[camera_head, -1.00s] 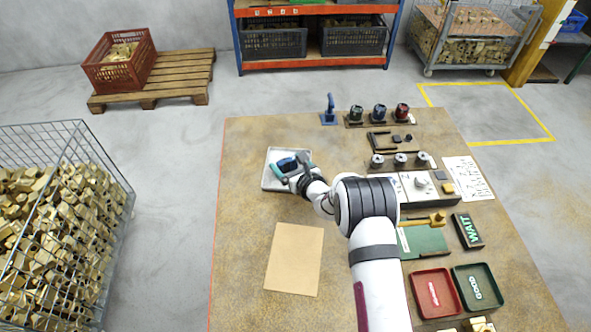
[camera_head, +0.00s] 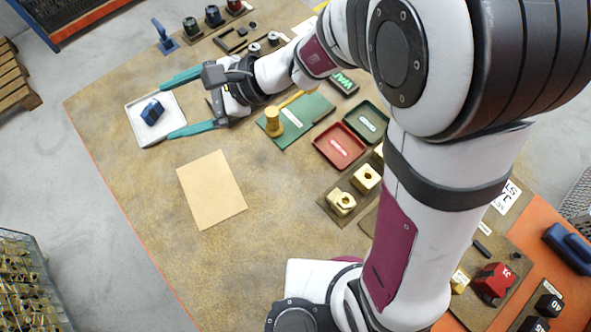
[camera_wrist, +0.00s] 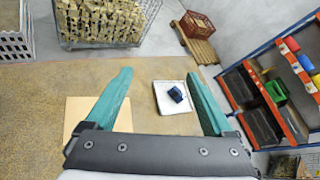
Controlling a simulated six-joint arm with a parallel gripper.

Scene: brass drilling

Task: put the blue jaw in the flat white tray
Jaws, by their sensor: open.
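The blue jaw (camera_head: 152,112) lies in the flat white tray (camera_head: 144,133) at the left of the bench in the head view. In the wrist view the blue jaw (camera_wrist: 175,94) also rests in the white tray (camera_wrist: 170,108), apart from the fingers. My gripper (camera_head: 168,108) is wide open, with teal fingers pointing towards the tray, one on each side of the jaw in the head view. Nothing is held between them. In the wrist view the open fingers (camera_wrist: 160,100) show the tray just inside the right finger.
A tan sheet (camera_head: 212,190) lies on the bench below the tray. A green board (camera_head: 300,122) with a brass piece, a red tray (camera_head: 340,158) and a green tray (camera_head: 352,122) are to the right. Dark vices (camera_head: 212,16) stand at the back. The bench between sheet and trays is clear.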

